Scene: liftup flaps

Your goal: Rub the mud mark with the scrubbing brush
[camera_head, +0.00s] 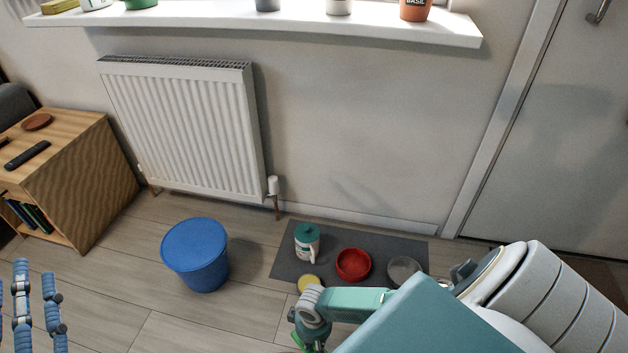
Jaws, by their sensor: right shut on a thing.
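My right arm comes in from the lower right, and its gripper (302,341) is at the bottom edge of the head view, pointing down in front of the grey mat. A little green shows at its fingers, and most of them are cut off by the frame. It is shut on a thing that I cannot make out. My left gripper (36,305), with blue jointed fingers, is at the lower left corner, its fingers apart and empty. I cannot see a scrubbing brush clearly. No mud mark shows on the visible floor or wall.
A blue bucket-like bin (195,255) stands on the floor. A radiator (185,130) hangs under the sill (260,34).

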